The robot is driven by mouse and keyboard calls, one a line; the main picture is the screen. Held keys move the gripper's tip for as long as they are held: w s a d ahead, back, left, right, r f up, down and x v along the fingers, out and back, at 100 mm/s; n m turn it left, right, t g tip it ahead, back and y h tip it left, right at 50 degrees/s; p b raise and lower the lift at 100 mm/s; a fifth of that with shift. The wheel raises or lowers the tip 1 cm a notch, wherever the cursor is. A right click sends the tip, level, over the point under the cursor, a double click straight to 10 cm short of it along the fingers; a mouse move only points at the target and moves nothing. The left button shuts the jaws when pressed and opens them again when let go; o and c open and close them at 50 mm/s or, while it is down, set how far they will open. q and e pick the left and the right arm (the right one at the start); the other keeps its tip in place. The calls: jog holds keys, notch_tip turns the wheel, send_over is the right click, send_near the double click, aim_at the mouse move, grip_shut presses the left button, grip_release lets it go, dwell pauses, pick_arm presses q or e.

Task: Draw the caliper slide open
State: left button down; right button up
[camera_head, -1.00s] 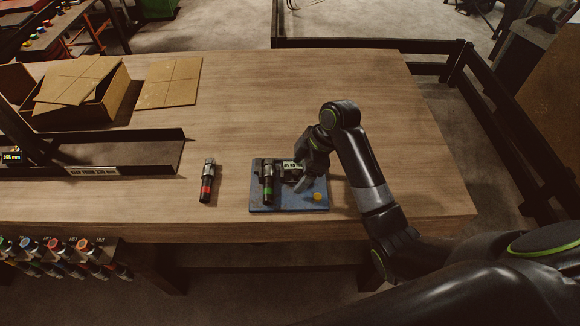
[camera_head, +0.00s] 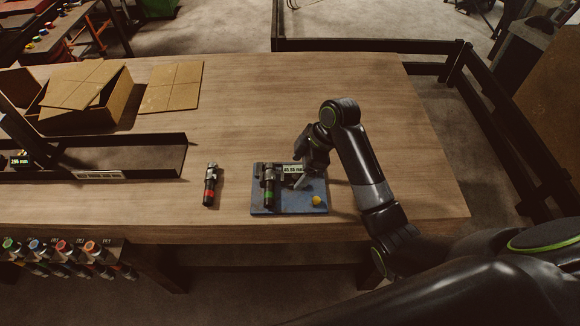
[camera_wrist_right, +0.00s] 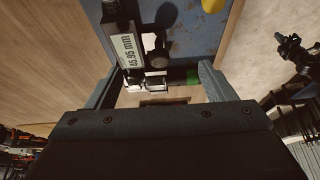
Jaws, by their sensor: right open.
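The caliper (camera_head: 292,169) lies on a blue mat (camera_head: 290,209), its lit display facing up and reading about 45 mm; the last digits are hard to read. My right gripper (camera_head: 302,183) is over the right part of the caliper. In the right wrist view the two fingers (camera_wrist_right: 158,82) are spread, with the caliper's display housing (camera_wrist_right: 127,48) by the left finger and a dark round part between them. Contact with the slide cannot be told. My left gripper is not in view.
A red-banded hose piece (camera_head: 210,186) lies left of the mat. A yellow knob (camera_head: 317,200) sits on the mat's right corner. A cardboard box (camera_head: 84,112), a flat cardboard piece (camera_head: 172,88) and a dark trough (camera_head: 120,160) are further left. The table's middle back is clear.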

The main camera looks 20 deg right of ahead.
jog(key=shift+r+p, duration=2.05)
jog(key=shift+r, duration=1)
